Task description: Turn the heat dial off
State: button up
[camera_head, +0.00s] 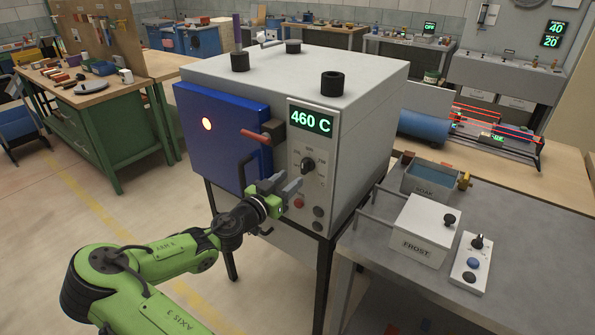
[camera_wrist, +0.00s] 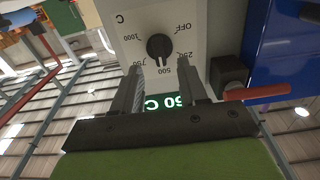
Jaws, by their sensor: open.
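The heat dial (camera_head: 308,166) is a round black knob on the grey front panel of the furnace (camera_head: 352,130), below a display (camera_head: 311,119) reading 460 C. In the wrist view the dial (camera_wrist: 159,46) appears upside down, with marks OFF, 250, 500, 750 and 1000 around it. Its pale pointer faces about the 500 mark. My gripper (camera_head: 283,184) is open and empty, in front of the panel and slightly below the dial. In the wrist view, the gripper's fingers (camera_wrist: 160,72) stand apart, reaching toward the dial without visibly closing around it, and partly cover the display.
The blue furnace door (camera_head: 222,140) is left of the panel, with a red-handled lever (camera_head: 262,135) close to my gripper. A red button (camera_head: 299,203) and black knobs sit below the dial. A bench with the FROST box (camera_head: 418,230) and SOAK bin (camera_head: 430,181) stands right.

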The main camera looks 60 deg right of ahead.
aim_at(302, 169)
jog(key=d, duration=0.3)
jog(key=s+d, duration=0.1)
jog(key=d, duration=0.1)
jog(key=shift+d, duration=0.2)
grip_shut()
